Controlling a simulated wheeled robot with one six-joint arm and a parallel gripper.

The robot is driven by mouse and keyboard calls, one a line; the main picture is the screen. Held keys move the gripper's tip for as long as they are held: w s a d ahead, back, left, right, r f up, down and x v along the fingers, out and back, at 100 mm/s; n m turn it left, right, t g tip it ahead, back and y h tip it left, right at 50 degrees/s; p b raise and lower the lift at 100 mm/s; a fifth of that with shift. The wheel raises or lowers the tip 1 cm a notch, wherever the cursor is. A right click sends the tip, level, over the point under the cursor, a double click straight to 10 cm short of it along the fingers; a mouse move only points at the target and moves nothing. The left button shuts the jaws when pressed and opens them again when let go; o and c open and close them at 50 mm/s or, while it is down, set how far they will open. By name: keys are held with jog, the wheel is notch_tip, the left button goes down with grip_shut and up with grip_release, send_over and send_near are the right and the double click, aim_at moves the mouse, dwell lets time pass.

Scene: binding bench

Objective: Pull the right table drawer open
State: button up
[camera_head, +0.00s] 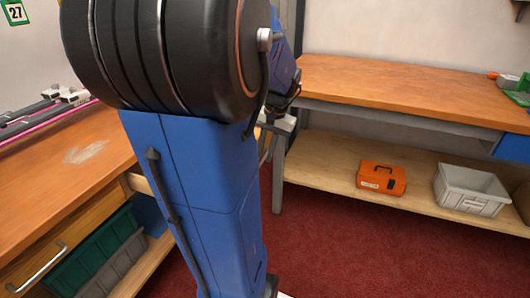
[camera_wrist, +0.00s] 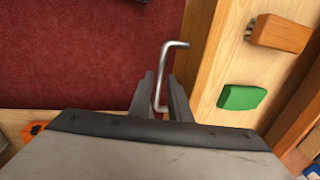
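In the wrist view, my gripper (camera_wrist: 160,82) has its two dark fingers close together on either side of a thin metal handle (camera_wrist: 173,44). It looks shut on the bar. The handle belongs to a wooden drawer (camera_wrist: 203,45), which stands partly open, with its inside visible at right. A brown block (camera_wrist: 280,33) and a green block (camera_wrist: 241,97) lie in it. In the head view, my blue arm hides the gripper, the handle and most of this drawer; a wooden drawer edge (camera_head: 138,182) shows beside the arm.
Another drawer with a metal handle (camera_head: 40,268) is at left, under the bench top (camera_head: 60,170). A green crate (camera_head: 97,250) sits below. A second bench (camera_head: 400,88) stands behind, with an orange toolbox (camera_head: 382,178) and a grey bin (camera_head: 470,190) on its shelf. Red floor (camera_head: 340,245) is clear at right.

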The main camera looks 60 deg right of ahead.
jog(key=shift+r, duration=0.1)
jog(key=s+r, duration=0.3)
jog(key=r, duration=1.4)
jog(key=shift+s+d, duration=0.15)
jog(key=shift+s, duration=0.05)
jog(key=shift+w+f, duration=0.1)
jog(key=w+a+f+n+h, duration=0.1)
jog(key=w+a+f+n, duration=0.25)
jog(key=w+a, duration=0.45)
jog(key=w+a+f+n, duration=0.2)
jog(key=w+a+n, duration=0.3)
jog(key=a, duration=0.5)
jog(key=a+f+n+t, duration=0.1)
jog(key=a+f+n, duration=0.3)
jog(key=a, duration=0.6)
jog(key=a+f+n+t, duration=0.1)
jog(key=a+f+n, duration=0.3)
jog(key=a, duration=0.6)
notch_tip(320, 180, down, 2)
jog(key=shift+s+a+f+n+t+y, duration=0.1)
jog(key=shift+s+a+n+t+y, duration=0.2)
jog(key=shift+s+n+y, duration=0.1)
